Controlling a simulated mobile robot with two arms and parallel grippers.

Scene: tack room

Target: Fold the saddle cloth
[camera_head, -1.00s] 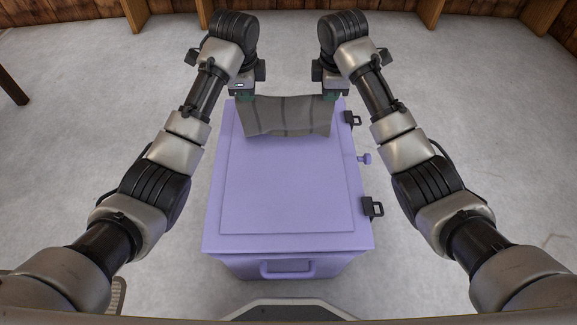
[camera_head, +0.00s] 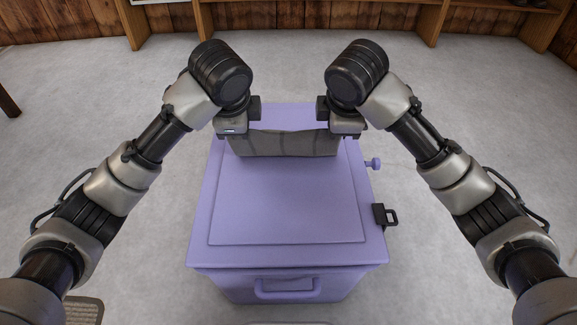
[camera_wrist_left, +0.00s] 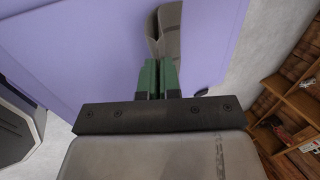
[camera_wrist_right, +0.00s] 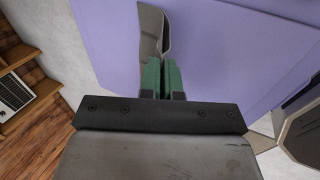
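The saddle cloth (camera_head: 284,143) is a dark grey sheet at the far end of the lilac chest's lid (camera_head: 285,205). It spans between my two grippers. The left wrist view shows it edge-on as a curved, doubled strip (camera_wrist_left: 166,38), and the right wrist view shows a similar bent strip (camera_wrist_right: 151,35). My left gripper (camera_wrist_left: 158,66) has its green fingers closed together on the cloth's left edge. My right gripper (camera_wrist_right: 162,66) has its fingers closed together on the right edge. In the head view my wrists hide both sets of fingertips.
The near part of the lid is bare. Grey floor (camera_head: 490,130) surrounds it, with wooden shelving (camera_head: 490,15) behind.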

